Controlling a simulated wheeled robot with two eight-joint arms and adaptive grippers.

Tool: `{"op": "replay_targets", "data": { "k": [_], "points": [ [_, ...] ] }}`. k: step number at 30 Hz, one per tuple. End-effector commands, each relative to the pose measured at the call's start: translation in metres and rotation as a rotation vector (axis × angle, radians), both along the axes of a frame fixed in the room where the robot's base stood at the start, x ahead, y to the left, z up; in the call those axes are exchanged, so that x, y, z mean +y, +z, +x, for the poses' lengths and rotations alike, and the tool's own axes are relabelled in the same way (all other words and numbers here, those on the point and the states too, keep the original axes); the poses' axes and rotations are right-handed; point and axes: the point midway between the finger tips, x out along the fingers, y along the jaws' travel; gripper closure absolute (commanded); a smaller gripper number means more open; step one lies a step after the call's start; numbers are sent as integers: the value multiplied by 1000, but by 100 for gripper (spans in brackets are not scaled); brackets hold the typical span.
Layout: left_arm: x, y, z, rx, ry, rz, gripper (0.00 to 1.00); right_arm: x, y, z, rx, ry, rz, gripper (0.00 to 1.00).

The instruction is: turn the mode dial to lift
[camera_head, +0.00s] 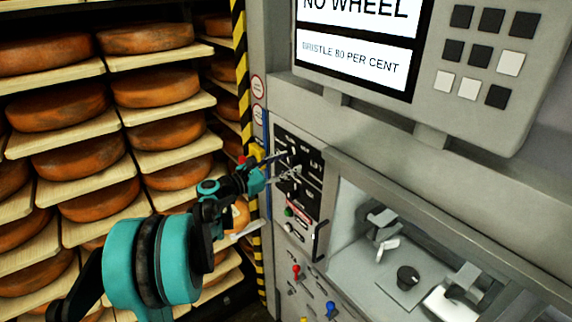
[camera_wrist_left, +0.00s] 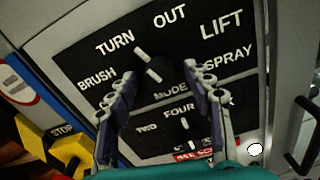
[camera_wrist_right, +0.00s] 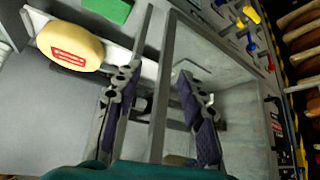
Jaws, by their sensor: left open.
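The mode dial (camera_wrist_left: 153,68) is a dark knob with a white pointer on a black panel (camera_wrist_left: 75,60) in the left wrist view. The pointer tilts up and left, near the word TURN. The word LIFT (camera_wrist_left: 222,24) is at the panel's upper right. My left gripper (camera_wrist_left: 159,74) is open, with its fingertips on either side of the dial in the picture. I cannot tell whether they touch it. In the head view my left gripper (camera_head: 288,164) is at the panel and partly hides it. My right gripper (camera_wrist_right: 158,74) is open, away from the dial.
A second dial (camera_wrist_left: 184,124) sits below. A yellow stop-button box (camera_wrist_left: 68,150) is at the left, and a black handle (camera_head: 319,240) is right of the panel. Metal frame bars (camera_wrist_right: 160,90) cross near my right gripper. Cheese shelves (camera_head: 80,130) stand left.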

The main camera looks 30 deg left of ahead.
Motion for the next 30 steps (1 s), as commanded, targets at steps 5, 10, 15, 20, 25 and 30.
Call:
{"op": "replay_targets", "data": {
  "k": [5, 10, 15, 20, 25, 30],
  "points": [
    [0, 0, 0, 0, 0, 0, 83, 0, 0, 0, 0, 0, 0, 60],
    [0, 0, 0, 0, 0, 0, 98, 0, 0, 0, 0, 0, 0, 60],
    [0, 0, 0, -5, 0, 11, 98, 0, 0, 0, 0, 0, 0, 60],
    [0, 0, 0, -24, 0, 57, 98, 0, -2, 0, 0, 0, 0, 60],
    [1, -1, 0, -64, 0, 155, 98, 0, -5, 0, 0, 0, 0, 60],
    [1, -1, 0, -120, 0, 291, 98, 0, -9, 0, 0, 0, 0, 60]
  ]
}}
